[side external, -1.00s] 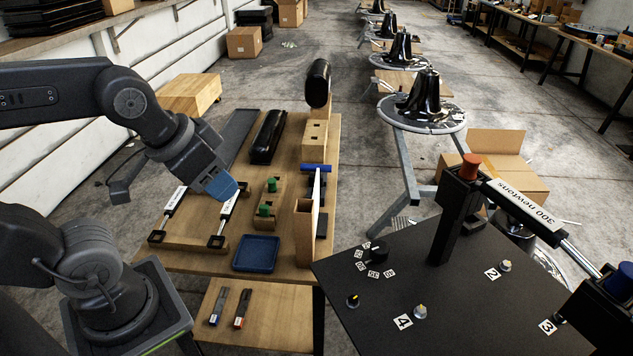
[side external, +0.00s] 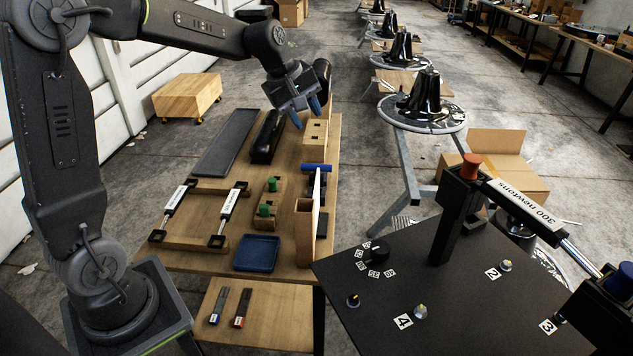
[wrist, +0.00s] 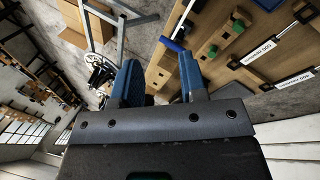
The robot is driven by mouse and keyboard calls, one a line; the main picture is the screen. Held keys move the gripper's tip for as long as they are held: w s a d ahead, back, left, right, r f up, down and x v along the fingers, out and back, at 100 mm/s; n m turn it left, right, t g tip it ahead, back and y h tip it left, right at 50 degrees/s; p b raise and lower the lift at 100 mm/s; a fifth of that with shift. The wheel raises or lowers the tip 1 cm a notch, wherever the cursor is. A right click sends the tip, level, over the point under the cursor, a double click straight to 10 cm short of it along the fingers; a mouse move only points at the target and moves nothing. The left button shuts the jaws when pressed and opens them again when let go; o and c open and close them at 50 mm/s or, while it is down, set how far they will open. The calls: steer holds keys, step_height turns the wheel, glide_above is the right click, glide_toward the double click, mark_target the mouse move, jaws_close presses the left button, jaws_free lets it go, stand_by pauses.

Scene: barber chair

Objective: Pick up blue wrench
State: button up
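A blue cylindrical handle (side external: 316,168) lies at the top of a thin upright panel on the wooden bench; it also shows in the wrist view (wrist: 172,44). On the lower shelf lie two slim dark tools, one with a blue end (side external: 216,307) and one with a red end (side external: 242,308). I cannot tell for sure which blue thing is the wrench. My gripper (side external: 309,117) is above the far part of the bench, beyond the blue handle and close over a wooden block. Its blue fingers are apart with nothing between them in the wrist view (wrist: 160,64).
The wooden block (side external: 315,140) and a black glossy cylinder (side external: 266,138) are near my gripper. A blue tray (side external: 257,253), green-topped pegs (side external: 264,209) and two labelled pistons (side external: 231,202) occupy the bench. A black control table (side external: 440,290) with a lever stands at right.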

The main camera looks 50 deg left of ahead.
steer(key=w+a+f+n, duration=0.7)
steer(key=w+a+f, duration=0.1)
steer(key=a, duration=0.1)
steer(key=n, duration=0.4)
glide_toward(317, 165)
steer(key=shift+h, duration=0.4)
steer(key=x, duration=0.5)
steer(key=shift+w+r, duration=0.1)
steer(key=shift+w, duration=0.3)
steer(key=shift+s+a+f+x, duration=0.1)
steer(key=shift+s+x, duration=0.05)
steer(key=shift+x, duration=0.85)
steer(key=shift+s+a+f+x, duration=0.1)
steer(key=shift+a+x, duration=0.05)
steer(key=shift+x, duration=0.85)
steer(key=shift+s+a+f+x, duration=0.1)
steer(key=shift+s+x, duration=0.05)
steer(key=shift+x, duration=0.85)
steer(key=shift+r, duration=0.1)
jaws_close()
